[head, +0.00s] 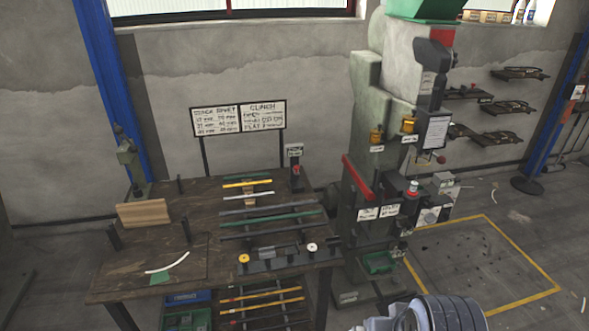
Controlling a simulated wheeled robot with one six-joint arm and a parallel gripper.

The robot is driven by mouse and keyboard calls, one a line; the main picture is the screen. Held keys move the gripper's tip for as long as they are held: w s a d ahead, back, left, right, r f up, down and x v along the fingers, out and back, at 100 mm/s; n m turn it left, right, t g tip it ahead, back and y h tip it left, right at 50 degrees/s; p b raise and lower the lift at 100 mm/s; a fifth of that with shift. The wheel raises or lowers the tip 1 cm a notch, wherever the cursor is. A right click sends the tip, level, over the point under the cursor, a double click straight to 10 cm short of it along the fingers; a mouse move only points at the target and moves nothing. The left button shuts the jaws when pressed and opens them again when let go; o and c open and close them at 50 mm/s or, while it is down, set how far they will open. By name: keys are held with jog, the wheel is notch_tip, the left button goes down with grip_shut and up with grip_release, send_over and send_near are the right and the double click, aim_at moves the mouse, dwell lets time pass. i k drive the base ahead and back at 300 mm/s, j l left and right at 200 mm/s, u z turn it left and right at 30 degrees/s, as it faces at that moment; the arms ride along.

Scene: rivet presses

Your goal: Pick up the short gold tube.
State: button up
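A short gold-yellow tube (247,184) lies near the back of the dark wooden workbench (110,285), left of the press. Longer yellow tubes (260,295) lie on the lower rack under the bench. Part of my arm shows at the bottom right, well away from the tubes. My gripper's fingers do not show.
Grey and green tubes (270,221) lie across the bench's right half, with small fittings (278,253) at the front edge. A wooden block (143,213) stands at the left. A tall rivet press (385,190) stands right of the bench. A yellow-marked floor area (480,265) is clear.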

aim_at(248, 187)
jog(key=i+j+z, duration=0.15)
jog(key=j, duration=0.3)
jog(key=i+j+z, duration=0.15)
jog(key=j, duration=0.3)
jog(key=i+j+z, duration=0.15)
jog(key=j, duration=0.35)
jog(key=i+j+z, duration=0.15)
jog(key=j, duration=0.35)
jog(key=i+j+z, duration=0.1)
jog(key=j, duration=0.4)
